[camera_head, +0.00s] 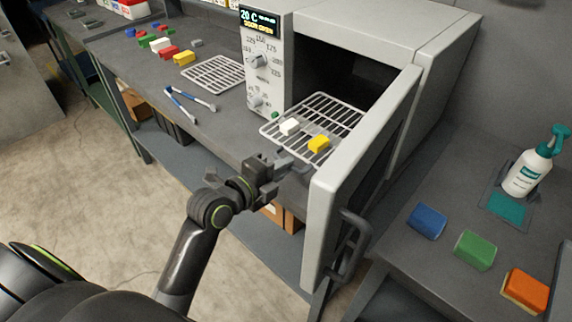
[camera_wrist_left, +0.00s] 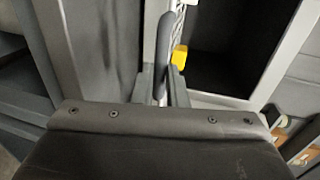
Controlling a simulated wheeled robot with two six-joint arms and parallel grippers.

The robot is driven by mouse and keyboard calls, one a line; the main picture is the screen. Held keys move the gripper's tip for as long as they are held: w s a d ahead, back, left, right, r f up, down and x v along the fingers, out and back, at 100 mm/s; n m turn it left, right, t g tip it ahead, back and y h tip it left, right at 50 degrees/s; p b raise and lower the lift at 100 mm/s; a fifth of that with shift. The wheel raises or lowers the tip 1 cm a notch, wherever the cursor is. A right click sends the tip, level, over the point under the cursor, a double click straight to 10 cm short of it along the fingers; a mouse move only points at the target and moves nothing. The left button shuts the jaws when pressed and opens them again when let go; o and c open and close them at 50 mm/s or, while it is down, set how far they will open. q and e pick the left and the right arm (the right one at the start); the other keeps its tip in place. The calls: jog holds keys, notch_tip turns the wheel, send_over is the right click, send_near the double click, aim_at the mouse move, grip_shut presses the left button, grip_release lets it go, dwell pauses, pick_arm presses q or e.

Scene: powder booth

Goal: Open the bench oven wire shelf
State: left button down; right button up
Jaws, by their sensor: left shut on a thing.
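The bench oven (camera_head: 355,22) stands with its door (camera_head: 360,160) swung open towards me. Its wire shelf (camera_head: 335,116) reaches partly out of the dark cavity, with a white block (camera_head: 289,126) and a yellow block (camera_head: 319,144) on it. My left gripper (camera_head: 286,166) is at the shelf's front, left of the door, shut on the shelf's front grip. In the left wrist view the gripper (camera_wrist_left: 162,82) has a grey bar between its fingers. The yellow block (camera_wrist_left: 180,57) and a bit of the shelf (camera_wrist_left: 180,9) show beyond. My right gripper is out of view.
The door's handle (camera_head: 349,248) juts out at the lower right. A second wire rack (camera_head: 213,73), blue-handled tongs (camera_head: 188,101) and small coloured blocks (camera_head: 168,52) lie on the left bench.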

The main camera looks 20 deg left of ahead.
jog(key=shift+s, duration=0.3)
pick_arm(q)
jog(key=c, duration=1.7)
grip_release()
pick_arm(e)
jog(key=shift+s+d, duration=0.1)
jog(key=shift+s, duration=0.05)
